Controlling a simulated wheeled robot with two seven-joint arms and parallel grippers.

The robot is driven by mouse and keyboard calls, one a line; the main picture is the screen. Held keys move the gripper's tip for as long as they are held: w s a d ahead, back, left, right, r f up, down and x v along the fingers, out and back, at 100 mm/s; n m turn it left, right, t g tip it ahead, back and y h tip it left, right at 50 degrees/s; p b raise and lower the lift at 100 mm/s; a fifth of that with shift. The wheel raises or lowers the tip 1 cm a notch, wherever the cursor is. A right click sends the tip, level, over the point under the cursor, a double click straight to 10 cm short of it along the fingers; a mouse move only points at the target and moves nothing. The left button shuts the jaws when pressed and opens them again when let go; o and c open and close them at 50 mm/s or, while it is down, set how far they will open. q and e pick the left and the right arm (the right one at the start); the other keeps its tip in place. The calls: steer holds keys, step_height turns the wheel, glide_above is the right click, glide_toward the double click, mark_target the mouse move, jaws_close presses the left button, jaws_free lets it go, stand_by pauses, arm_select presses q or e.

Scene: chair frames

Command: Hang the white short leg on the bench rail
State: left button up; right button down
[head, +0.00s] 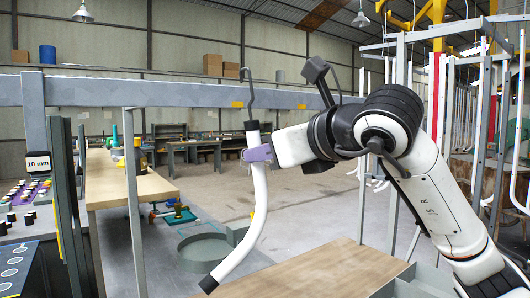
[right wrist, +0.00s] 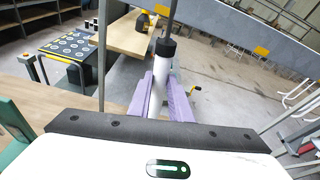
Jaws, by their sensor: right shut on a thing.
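The white short leg (head: 252,215) is a slightly bent white tube with black ends, hanging nearly upright with its lower end curving left. A dark wire hook (head: 250,98) rises from its top end. My right gripper (head: 258,153) has its purple fingers shut around the leg's upper part; the right wrist view shows the leg (right wrist: 158,88) between the fingers (right wrist: 161,100). The grey bench rail (head: 180,91) runs across the head view behind the hook. The hook's bend shows above the rail's top edge; I cannot tell whether it touches the rail. My left gripper is out of view.
A wooden bench top (head: 310,272) lies below right, and a longer wooden table (head: 120,180) stands at the left. A round grey tray (head: 205,250) is on the floor behind the leg. White tubes hang on a rack (head: 460,110) at the right.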

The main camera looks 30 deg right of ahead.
steer(key=shift+w+a, duration=0.1)
steer(key=shift+w, duration=0.9)
steer(key=shift+w+a, duration=0.1)
steer(key=shift+w, duration=0.2)
steer(key=shift+f+b, duration=1.05)
steer(key=shift+f, duration=0.15)
stand_by(0.6)
steer(key=c, duration=1.5)
jaws_free()
steer(key=shift+c, duration=0.2)
